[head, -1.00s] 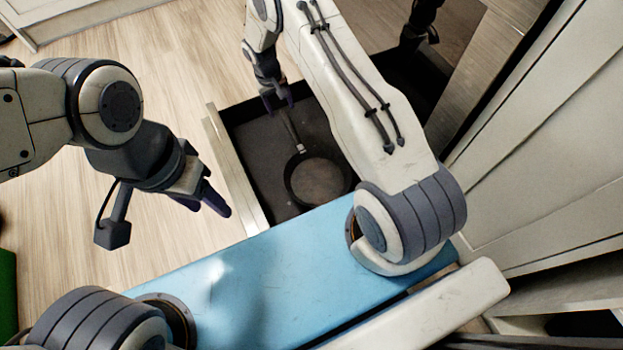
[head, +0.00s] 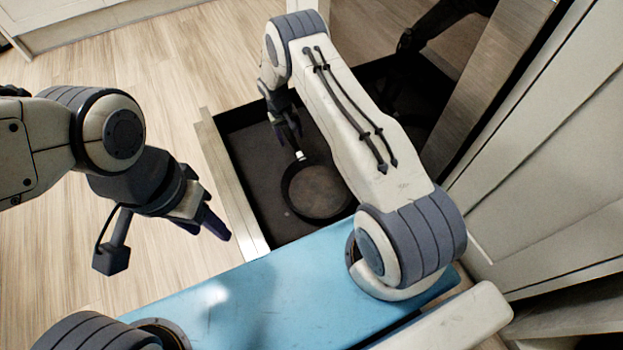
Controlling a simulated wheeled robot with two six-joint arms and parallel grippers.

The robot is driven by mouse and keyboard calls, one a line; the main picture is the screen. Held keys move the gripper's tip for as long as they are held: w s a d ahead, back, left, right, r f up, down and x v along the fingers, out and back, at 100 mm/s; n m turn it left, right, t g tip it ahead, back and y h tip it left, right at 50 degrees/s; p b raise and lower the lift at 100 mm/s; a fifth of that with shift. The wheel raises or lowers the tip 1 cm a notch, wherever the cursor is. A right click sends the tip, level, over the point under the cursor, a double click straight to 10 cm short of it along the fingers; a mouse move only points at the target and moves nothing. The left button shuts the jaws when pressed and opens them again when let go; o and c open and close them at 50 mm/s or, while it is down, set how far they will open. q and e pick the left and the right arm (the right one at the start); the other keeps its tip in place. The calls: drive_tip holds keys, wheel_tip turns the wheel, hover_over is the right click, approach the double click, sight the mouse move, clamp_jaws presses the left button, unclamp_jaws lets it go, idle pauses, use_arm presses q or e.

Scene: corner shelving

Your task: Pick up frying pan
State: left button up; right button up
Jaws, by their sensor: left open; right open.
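The frying pan (head: 318,192) is dark and round and lies in the open drawer (head: 232,184). Its handle points up and away from me, with a light band (head: 299,156) where it meets the pan. My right gripper (head: 289,142) is open, low in the drawer at the handle. Its fingers and wrist hide most of the handle, and I cannot tell whether they touch it. My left gripper (head: 216,226) is open and empty, left of the drawer and outside it, over the floor.
The drawer's pale front wall stands between the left gripper and the pan. Cabinet doors (head: 545,150) close off the right side. Light wooden floor (head: 165,75) is clear at the left. My own blue body fills the bottom.

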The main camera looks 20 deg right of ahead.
wheel_tip(320, 180, down, 2)
drive_tip(key=shift+d+f+b, duration=0.15)
drive_tip(key=shift+f+b, duration=0.1)
drive_tip(key=shift+b, duration=0.2)
drive_tip(key=shift+r, duration=0.1)
clamp_jaws()
idle(0.9)
